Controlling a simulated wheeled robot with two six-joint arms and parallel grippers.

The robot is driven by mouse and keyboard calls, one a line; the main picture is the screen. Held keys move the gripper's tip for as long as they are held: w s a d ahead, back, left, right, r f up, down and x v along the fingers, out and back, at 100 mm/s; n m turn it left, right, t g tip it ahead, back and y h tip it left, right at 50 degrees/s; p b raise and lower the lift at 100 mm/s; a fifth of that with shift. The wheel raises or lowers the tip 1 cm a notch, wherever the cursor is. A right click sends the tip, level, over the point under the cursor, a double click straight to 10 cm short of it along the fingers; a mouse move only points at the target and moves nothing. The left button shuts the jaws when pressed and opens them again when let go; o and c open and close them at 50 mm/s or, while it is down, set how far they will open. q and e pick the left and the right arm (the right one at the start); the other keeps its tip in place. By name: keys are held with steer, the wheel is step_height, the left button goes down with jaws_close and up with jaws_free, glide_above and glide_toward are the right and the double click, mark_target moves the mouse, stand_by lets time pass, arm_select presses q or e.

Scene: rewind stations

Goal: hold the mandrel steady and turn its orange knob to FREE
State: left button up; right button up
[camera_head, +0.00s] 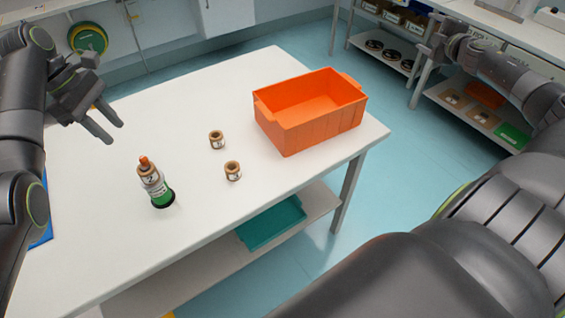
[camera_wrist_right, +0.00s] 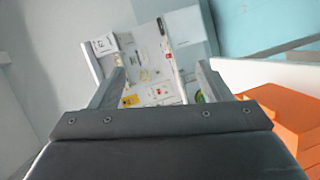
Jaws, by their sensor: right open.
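The mandrel (camera_head: 155,183) stands upright on the white table, with a pale body, a green lower band and a dark base. Its small orange knob (camera_head: 144,161) is on top; its setting is too small to read. My left gripper (camera_head: 114,132) is open and empty, above the table up and left of the mandrel, not touching it. My right gripper (camera_head: 428,45) is far off at the upper right, away from the mandrel. In the right wrist view its two fingers (camera_wrist_right: 157,88) are wide apart with nothing between them.
Two small brown spools (camera_head: 217,140) (camera_head: 233,171) stand right of the mandrel. An orange bin (camera_head: 290,135) sits at the table's right end. A teal tray (camera_head: 272,222) lies on the shelf below. White table top (camera_head: 190,95) behind the mandrel is clear.

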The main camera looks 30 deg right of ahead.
steer(key=w+a+r+t+y, duration=0.2)
steer(key=w+a+r+y, duration=0.15)
steer(key=a, duration=0.45)
steer(key=w+a+r+t+y, duration=0.1)
steer(key=w+a+r+y, duration=0.25)
steer(key=a, duration=0.45)
steer(key=w+a+r+t+y, duration=0.25)
steer(key=a+r, duration=0.25)
steer(key=a, duration=0.3)
steer(key=m+g+y, duration=0.3)
steer(key=g+y, duration=0.2)
steer(key=g, duration=0.6)
glide_toward(155, 184)
steer(key=x, duration=0.4)
steer(key=d+f+x, duration=0.1)
steer(key=x, duration=0.8)
steer(key=shift+w+d+f, duration=0.1)
steer(key=shift+w+f, duration=0.1)
steer(key=shift+w, duration=0.15)
